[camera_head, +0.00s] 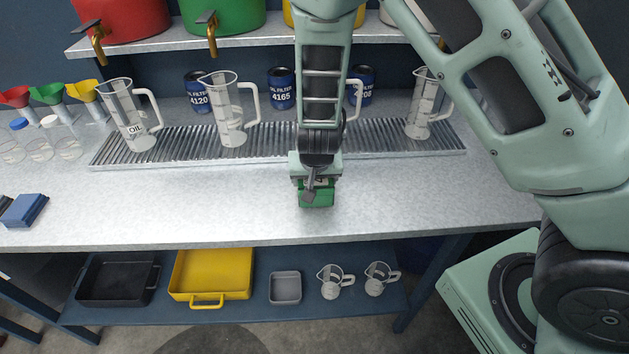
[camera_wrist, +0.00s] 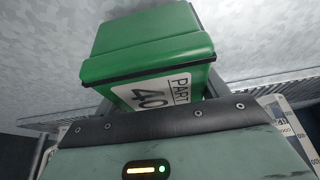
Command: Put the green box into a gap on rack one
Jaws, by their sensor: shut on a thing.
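The green box (camera_head: 316,196) is at my gripper (camera_head: 316,183), over the middle of the grey worktop in the head view. In the wrist view the green box (camera_wrist: 150,48) fills the upper middle, with a white label reading "PART" and "40" on the side facing the camera. My gripper is shut on the box. The fingers are mostly hidden behind the gripper body and the box. Whether the box touches the worktop is hard to tell. I cannot make out a rack marked one.
A ribbed drip tray (camera_head: 285,142) with clear measuring jugs (camera_head: 230,110) runs behind the box. Blue oil filter cans (camera_head: 281,88) stand at the back. Blue boxes (camera_head: 24,210) lie at the left end. A yellow tray (camera_head: 212,275) sits below.

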